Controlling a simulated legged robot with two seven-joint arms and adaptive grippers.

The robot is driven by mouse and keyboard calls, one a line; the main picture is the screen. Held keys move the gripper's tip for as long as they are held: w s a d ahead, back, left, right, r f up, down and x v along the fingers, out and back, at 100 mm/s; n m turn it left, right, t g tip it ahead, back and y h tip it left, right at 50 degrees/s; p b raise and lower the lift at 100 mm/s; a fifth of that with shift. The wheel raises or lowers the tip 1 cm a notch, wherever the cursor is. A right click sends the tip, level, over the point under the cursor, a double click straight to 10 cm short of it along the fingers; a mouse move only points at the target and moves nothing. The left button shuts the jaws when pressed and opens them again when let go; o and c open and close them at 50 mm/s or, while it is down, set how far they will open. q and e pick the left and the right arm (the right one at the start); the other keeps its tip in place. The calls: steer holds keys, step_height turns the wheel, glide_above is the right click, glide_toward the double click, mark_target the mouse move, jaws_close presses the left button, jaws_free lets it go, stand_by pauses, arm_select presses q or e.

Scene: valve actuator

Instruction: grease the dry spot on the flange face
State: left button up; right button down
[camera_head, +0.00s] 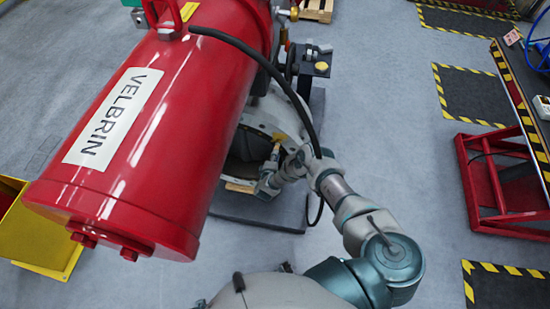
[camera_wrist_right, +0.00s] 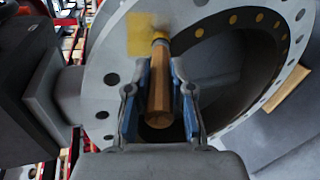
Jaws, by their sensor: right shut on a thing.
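My right gripper (camera_wrist_right: 160,100) is shut on a brush with a wooden handle (camera_wrist_right: 159,85). The handle lies between the blue-lined fingers, and its head end points at the flange face (camera_wrist_right: 110,75). A yellowish, roughly square patch (camera_wrist_right: 140,34) is on the flange face, right at the brush's head end. I cannot tell whether the brush touches it. In the head view, my right gripper (camera_head: 267,185) is low beside the pale flange (camera_head: 272,112), partly hidden by my own wrist. My left gripper is not in view.
A large red cylinder (camera_head: 155,120) labelled VELBRIN fills the left of the head view. A black hose (camera_head: 290,88) arches near my right arm. A red-framed workbench (camera_head: 485,175) stands at right. A yellow bin (camera_head: 40,235) is at lower left. Floor between flange and bench is clear.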

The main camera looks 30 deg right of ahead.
steer(key=shift+w, duration=0.1)
stand_by(1.4)
steer(key=shift+r+p, duration=0.1)
steer(key=shift+p, duration=0.2)
steer(key=shift+s+a, duration=0.2)
steer(key=shift+s, duration=0.15)
steer(key=s+a+p, duration=0.1)
steer(key=s, duration=0.1)
steer(key=s+a+p, duration=0.1)
steer(key=s+a, duration=0.1)
steer(key=shift+s+p, duration=0.1)
steer(key=shift+p, duration=0.25)
